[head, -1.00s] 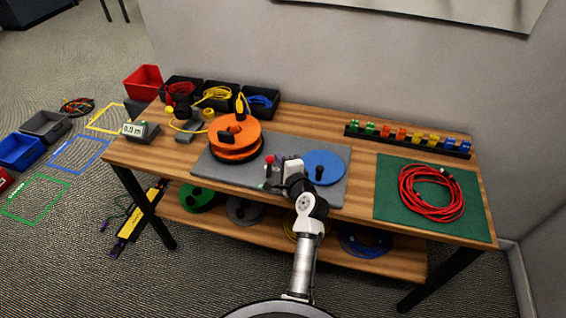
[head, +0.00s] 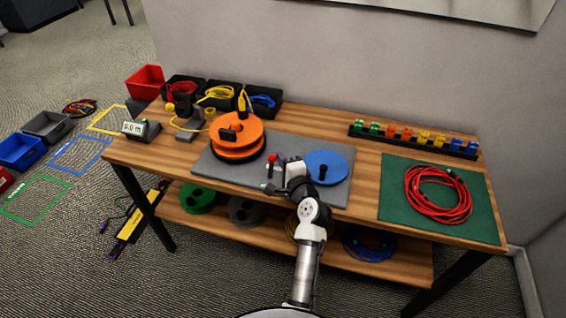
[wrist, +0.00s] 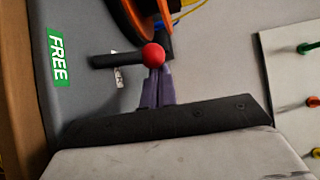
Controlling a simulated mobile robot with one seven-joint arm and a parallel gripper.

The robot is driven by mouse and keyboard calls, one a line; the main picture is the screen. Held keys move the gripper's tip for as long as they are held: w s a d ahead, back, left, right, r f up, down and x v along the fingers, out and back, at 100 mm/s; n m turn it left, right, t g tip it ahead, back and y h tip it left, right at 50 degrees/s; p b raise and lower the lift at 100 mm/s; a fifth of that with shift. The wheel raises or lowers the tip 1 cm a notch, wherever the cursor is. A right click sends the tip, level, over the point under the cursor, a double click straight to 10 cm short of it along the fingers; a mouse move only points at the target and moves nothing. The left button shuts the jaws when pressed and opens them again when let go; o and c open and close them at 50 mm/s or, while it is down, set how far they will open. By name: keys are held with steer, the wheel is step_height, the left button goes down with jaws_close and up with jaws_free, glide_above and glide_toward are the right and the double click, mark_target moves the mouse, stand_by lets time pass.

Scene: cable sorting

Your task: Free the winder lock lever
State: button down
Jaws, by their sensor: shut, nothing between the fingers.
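The winder lock lever (wrist: 118,59) is a dark bar with a red ball knob (wrist: 153,54). The knob also shows in the head view (head: 271,157), on the grey mat in front of the orange winder reel (head: 237,134). In the wrist view the bar lies across the picture, left of the knob. A green FREE label (wrist: 59,59) is at the left. My gripper (wrist: 157,72) has its purple fingers shut together and empty. Their tips are right by the knob; I cannot tell whether they touch. In the head view my gripper (head: 281,162) is just right of the knob.
A blue disc (head: 326,166) lies close to the right of my gripper. The green mat (head: 395,200) with a red cable (head: 438,193) is farther right. A rack of coloured clips (head: 413,140) stands at the back. The mat's front strip is mostly clear.

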mark_target(272, 161)
steer(key=shift+s+f+b, duration=0.1)
steer(key=shift+s+b, duration=0.05)
steer(key=shift+b, duration=0.6)
steer(key=shift+s+a+n+t+b, duration=0.15)
steer(key=shift+s+n+t+b, duration=0.35)
steer(key=shift+b, duration=0.75)
steer(key=shift+s+a+r+b, duration=0.3)
steer(key=shift+s+r, duration=0.1)
steer(key=shift+s, duration=0.2)
steer(key=shift+s+a, duration=0.1)
steer(key=shift+s, duration=0.35)
steer(key=shift+s+a+f+b, duration=0.2)
steer(key=shift+s+f+b, duration=0.1)
steer(key=shift+s+b, duration=0.4)
steer(key=shift+w+r, duration=0.1)
steer(key=shift+r, duration=0.1)
steer(key=b+v, duration=0.2)
steer(key=v, duration=0.5)
steer(key=shift+f, duration=0.15)
